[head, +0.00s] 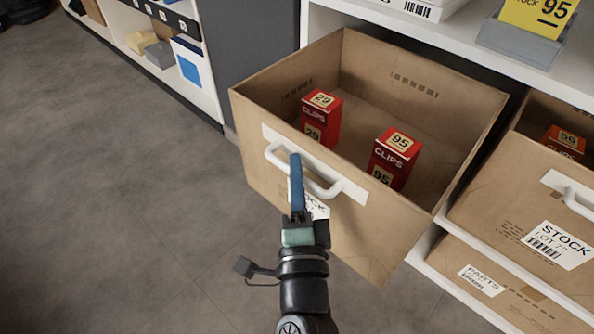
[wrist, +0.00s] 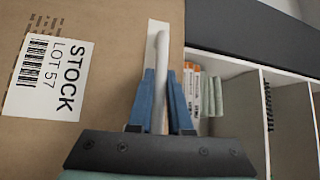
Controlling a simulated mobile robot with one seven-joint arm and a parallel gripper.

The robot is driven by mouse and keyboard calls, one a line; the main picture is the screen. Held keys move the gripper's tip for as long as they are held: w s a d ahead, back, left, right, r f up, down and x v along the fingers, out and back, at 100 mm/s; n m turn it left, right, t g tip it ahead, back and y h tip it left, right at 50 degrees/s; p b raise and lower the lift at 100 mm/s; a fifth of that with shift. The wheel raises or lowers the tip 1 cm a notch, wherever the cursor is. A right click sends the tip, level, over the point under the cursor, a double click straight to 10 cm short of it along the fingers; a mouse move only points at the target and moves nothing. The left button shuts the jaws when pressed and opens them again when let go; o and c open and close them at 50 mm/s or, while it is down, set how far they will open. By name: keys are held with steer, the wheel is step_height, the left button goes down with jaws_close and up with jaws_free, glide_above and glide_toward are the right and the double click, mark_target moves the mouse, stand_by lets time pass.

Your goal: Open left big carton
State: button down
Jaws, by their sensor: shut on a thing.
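The left big carton (head: 354,232) is a brown open-topped box pulled well out of the shelf in the head view. Two red boxes of clips, one on the left (head: 320,118) and one on the right (head: 395,158), stand inside it. A white handle (head: 322,190) is on its front. My gripper (head: 297,170) is at this handle, with its blue fingers shut on it. In the wrist view the fingers (wrist: 163,103) lie on both sides of the white handle bar (wrist: 160,60). The carton's STOCK LOT 57 label (wrist: 52,77) shows beside them.
A second big carton (head: 512,211) with a white handle is on the right, with a PARTS carton (head: 510,295) below it. A white shelf (head: 440,45) runs above. Grey floor (head: 120,200) lies clear to the left. Low shelving (head: 150,65) stands at the back left.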

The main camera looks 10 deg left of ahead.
steer(key=shift+d, duration=0.1)
steer(key=c, duration=0.8)
jaws_free()
steer(key=shift+c, duration=0.2)
steer(key=shift+s, duration=0.1)
steer(key=b+v, duration=0.3)
steer(key=v, duration=0.9)
steer(key=shift+s, duration=0.35)
